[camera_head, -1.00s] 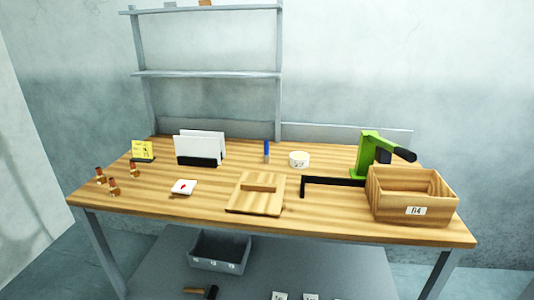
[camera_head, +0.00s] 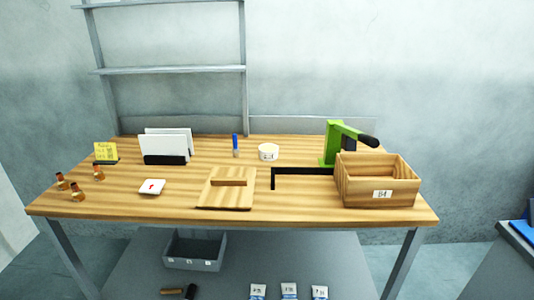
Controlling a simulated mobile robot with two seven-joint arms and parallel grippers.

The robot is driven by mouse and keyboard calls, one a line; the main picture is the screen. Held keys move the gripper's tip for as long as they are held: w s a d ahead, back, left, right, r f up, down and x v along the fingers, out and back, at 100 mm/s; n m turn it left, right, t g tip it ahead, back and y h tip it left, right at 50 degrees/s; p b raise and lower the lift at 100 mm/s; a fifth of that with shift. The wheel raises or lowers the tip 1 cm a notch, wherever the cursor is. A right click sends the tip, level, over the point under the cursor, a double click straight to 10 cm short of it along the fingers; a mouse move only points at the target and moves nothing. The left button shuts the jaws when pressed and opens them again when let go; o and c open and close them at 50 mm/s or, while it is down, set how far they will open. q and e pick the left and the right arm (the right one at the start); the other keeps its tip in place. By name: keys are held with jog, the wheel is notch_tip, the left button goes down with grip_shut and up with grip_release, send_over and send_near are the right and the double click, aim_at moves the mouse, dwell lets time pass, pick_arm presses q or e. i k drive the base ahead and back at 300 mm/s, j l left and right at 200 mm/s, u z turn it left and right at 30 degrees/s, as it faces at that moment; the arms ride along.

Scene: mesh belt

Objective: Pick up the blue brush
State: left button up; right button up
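A small upright blue object (camera_head: 235,144), likely the blue brush, stands near the back edge of the wooden table (camera_head: 120,202). It is left of a round white container (camera_head: 268,152) and right of a holder with white sheets (camera_head: 166,143). Its lower part looks pale; fine detail is too small to tell. Neither of my grippers shows in the head view.
A wooden block on a board (camera_head: 226,198), a black angled bar (camera_head: 303,171), a green tool (camera_head: 334,143) and a wooden crate (camera_head: 378,192) occupy the table. Several brown-and-gold pieces (camera_head: 77,194) stand at left. A grey bin (camera_head: 194,252) sits below. Another surface (camera_head: 515,240) appears at right.

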aim_at(235, 149)
jog(key=i+j+z, duration=0.15)
jog(key=j+z, duration=0.2)
jog(key=i+j+z, duration=0.1)
jog(key=j+z, duration=0.6)
jog(key=i+l, duration=0.05)
